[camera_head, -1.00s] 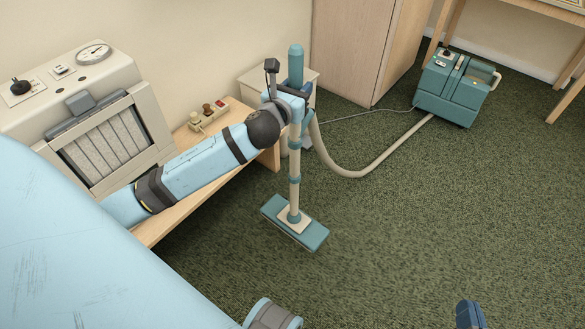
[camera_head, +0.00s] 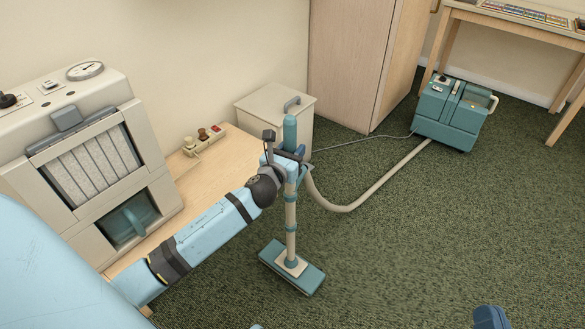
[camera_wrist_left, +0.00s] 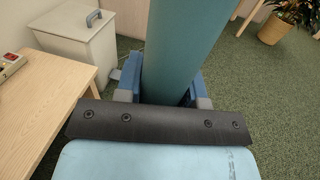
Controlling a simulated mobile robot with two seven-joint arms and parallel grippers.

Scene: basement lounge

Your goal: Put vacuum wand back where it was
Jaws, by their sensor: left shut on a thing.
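The vacuum wand (camera_head: 291,213) stands upright, with a teal grip on top, a beige tube and a flat teal floor head (camera_head: 292,267) on the green carpet. My left gripper (camera_head: 289,158) is shut on the wand just below the top of its grip. In the left wrist view the teal grip (camera_wrist_left: 184,45) fills the space between the fingers. A beige hose (camera_head: 365,190) runs from the wand to the teal vacuum body (camera_head: 450,115) at the back right.
A small off-white cabinet (camera_head: 270,108) with a grey handle stands behind the wand. A wooden bench (camera_head: 215,165) carries a beige machine (camera_head: 100,165) and a switch strip (camera_head: 203,140). A tall wooden cabinet (camera_head: 365,60) and a table (camera_head: 520,22) stand behind. The right carpet is open.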

